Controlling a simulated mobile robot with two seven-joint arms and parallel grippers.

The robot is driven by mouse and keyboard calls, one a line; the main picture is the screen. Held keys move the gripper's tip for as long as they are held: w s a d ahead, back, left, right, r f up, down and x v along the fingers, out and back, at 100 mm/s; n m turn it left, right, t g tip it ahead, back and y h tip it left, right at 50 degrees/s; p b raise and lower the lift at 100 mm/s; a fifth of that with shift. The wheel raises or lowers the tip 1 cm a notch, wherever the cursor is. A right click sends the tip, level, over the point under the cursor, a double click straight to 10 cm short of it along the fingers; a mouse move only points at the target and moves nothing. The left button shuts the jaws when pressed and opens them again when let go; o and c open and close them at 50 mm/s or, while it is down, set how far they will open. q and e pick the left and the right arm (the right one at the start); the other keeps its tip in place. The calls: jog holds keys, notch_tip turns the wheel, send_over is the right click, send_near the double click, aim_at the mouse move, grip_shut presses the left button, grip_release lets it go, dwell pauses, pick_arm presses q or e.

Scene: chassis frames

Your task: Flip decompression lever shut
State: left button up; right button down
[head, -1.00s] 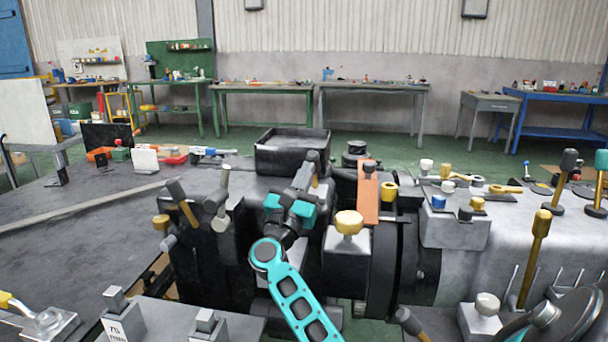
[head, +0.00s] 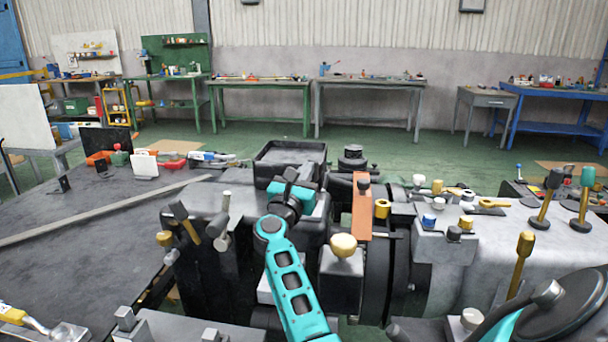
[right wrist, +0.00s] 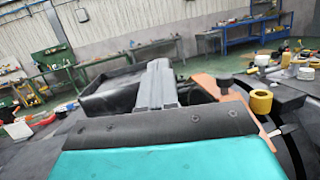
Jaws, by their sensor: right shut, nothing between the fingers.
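My right gripper (head: 290,174) is at the top of the teal arm in the middle of the head view, over the black engine block, in front of the open black tray. Its grey fingers (right wrist: 158,68) are together and empty in the right wrist view. I cannot tell which is the decompression lever. The left gripper is not in view.
The open black tray (head: 290,151) is just behind the gripper. An orange plate (head: 361,215), a gold knob (head: 343,245) and a yellow ring (head: 382,208) are to its right. Several upright levers stand farther right. The dark bench top (head: 90,235) at left has clear room.

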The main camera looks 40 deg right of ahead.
jog(key=shift+w+d+r+g+y, duration=0.2)
jog(key=shift+w+d+y, duration=0.2)
jog(key=shift+w+d, duration=0.3)
jog(key=shift+w+d+r+g+y, duration=0.2)
jog(key=shift+w+d+y, duration=0.25)
jog(key=shift+d, duration=0.35)
jog(key=shift+w+r, duration=0.1)
jog(key=shift+r, duration=0.05)
jog(key=shift+d+r, duration=0.2)
jog(key=shift+a, duration=0.15)
